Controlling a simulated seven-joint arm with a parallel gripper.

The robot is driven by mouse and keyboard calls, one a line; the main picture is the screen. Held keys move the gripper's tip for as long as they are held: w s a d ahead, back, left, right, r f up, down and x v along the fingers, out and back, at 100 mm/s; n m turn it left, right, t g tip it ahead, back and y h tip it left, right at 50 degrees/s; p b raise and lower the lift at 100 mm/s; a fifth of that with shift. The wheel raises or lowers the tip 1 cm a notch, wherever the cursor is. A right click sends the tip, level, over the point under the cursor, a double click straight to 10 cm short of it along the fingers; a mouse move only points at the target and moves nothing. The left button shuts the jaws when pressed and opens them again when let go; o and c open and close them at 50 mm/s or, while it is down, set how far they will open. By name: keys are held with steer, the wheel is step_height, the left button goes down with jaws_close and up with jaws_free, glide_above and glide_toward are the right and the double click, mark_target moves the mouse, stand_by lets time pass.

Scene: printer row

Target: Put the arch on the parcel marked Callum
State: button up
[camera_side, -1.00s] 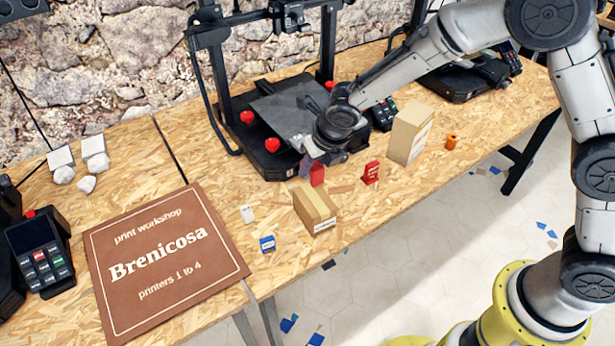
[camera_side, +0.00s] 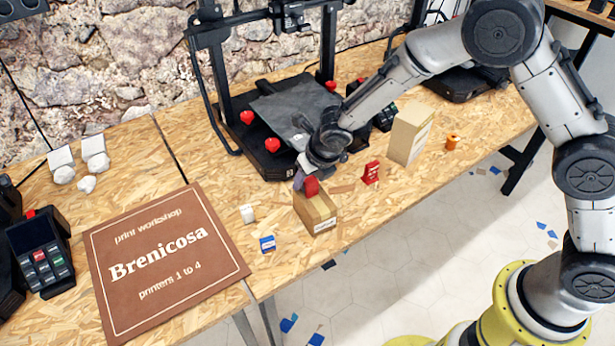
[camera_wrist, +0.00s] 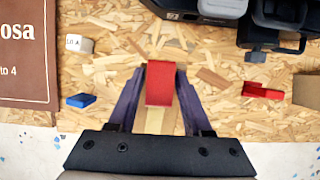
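My gripper (camera_side: 305,183), with purple fingers, is shut on a red block, which I take to be the arch (camera_side: 311,186); its arch shape is not clear from these angles. In the wrist view the arch (camera_wrist: 160,84) sits between the fingertips (camera_wrist: 160,70). It is over the low cardboard parcel (camera_side: 317,212), which shows in the wrist view as a tan strip (camera_wrist: 154,121) below it. I cannot tell whether the arch touches the parcel's top. A taller cardboard parcel (camera_side: 408,136) stands upright to the right. The labels on both are too small to read.
A red piece (camera_side: 371,172) and an orange spool-like piece (camera_side: 452,142) stand to the right. A white cube (camera_side: 247,214) and a blue block (camera_side: 267,244) lie left of the low parcel. A printer (camera_side: 285,110) stands behind; a brown sign (camera_side: 165,262) lies left.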

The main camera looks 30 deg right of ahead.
steer(key=shift+o, duration=1)
steer(key=shift+r, duration=0.1)
steer(key=s+d+r+m, duration=0.3)
steer(key=s+r, duration=0.1)
steer(key=r, duration=0.4)
steer(key=s+d+r+m, duration=0.3)
steer(key=s+r+m, duration=0.1)
steer(key=r, duration=0.5)
steer(key=s+d+r+m, duration=0.1)
steer(key=s+d+m, duration=0.2)
steer(key=s+m, duration=0.5)
steer(key=s+d+r+m, duration=0.2)
steer(key=s+d+m, duration=0.2)
steer(key=s+m, duration=0.4)
steer(key=s+d+r+m+t, duration=0.1)
steer(key=s+d+m, duration=0.3)
steer(key=s+m, duration=0.4)
steer(key=r+m, duration=0.1)
steer(key=m, duration=0.3)
steer(key=shift+s+r+m, duration=0.25)
steer(key=shift+s+m, duration=0.05)
steer(key=shift+m, duration=0.1)
